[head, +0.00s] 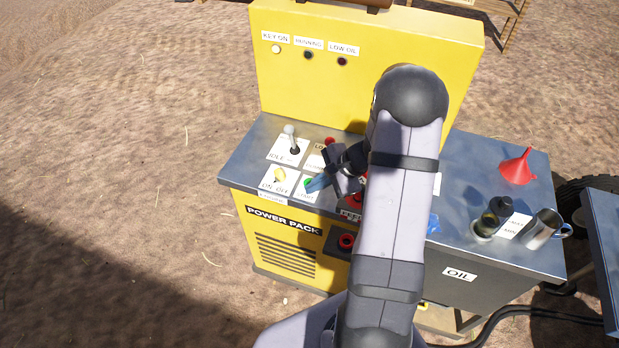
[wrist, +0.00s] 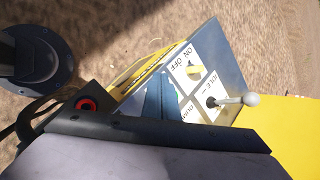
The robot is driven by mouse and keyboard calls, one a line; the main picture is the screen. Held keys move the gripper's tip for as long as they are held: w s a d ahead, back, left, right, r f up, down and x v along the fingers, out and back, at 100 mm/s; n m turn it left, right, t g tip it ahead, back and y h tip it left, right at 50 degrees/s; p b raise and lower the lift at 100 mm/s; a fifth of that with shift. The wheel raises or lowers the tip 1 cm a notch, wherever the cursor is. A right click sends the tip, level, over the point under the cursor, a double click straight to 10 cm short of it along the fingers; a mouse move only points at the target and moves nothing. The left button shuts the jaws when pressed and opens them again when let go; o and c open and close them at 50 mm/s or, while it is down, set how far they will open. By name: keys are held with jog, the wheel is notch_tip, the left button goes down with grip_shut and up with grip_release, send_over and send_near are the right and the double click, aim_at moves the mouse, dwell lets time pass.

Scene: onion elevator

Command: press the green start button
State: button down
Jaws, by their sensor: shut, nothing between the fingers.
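The green start button (head: 308,183) sits on the START label on top of the yellow power pack (head: 288,245), partly covered in the head view. My gripper (head: 313,186) is shut, its blue fingertips together and empty, just right of the button in the picture. I cannot tell whether they touch it. In the wrist view the shut blue fingers (wrist: 160,92) point at the panel, and the green button cannot be made out there.
The yellow ON/OFF switch (head: 279,175) is left of the button, and the idle lever (head: 291,140) stands behind it. A red knob (head: 330,141) is nearby. The KEY ON lamp (head: 276,49) looks pale; RUNNING (head: 308,55) looks dark.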

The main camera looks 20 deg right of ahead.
jog(key=w+d+r+m+t+h, duration=0.1)
jog(key=w+d+r+m+t, duration=0.2)
jog(key=w, duration=0.4)
jog(key=shift+w+d+r+m, duration=0.15)
jog(key=shift+r+m, duration=0.25)
jog(key=shift+r, duration=0.3)
jog(key=shift+f, duration=0.15)
jog(key=b, duration=0.5)
send_over(307, 180)
jog(key=s+d, duration=0.1)
jog(key=s, duration=0.1)
notch_tip(307, 180, down, 7)
jog(key=shift+f, duration=0.2)
jog(key=shift+f+b, duration=0.6)
jog(key=shift+b, duration=0.25)
jog(key=shift+s+f+b, duration=0.1)
jog(key=shift+f+b, duration=0.9)
jog(key=shift+b, duration=0.35)
dwell(1.2)
jog(key=shift+r, duration=0.2)
jog(key=shift+r+p, duration=0.65)
jog(key=shift+r, duration=0.2)
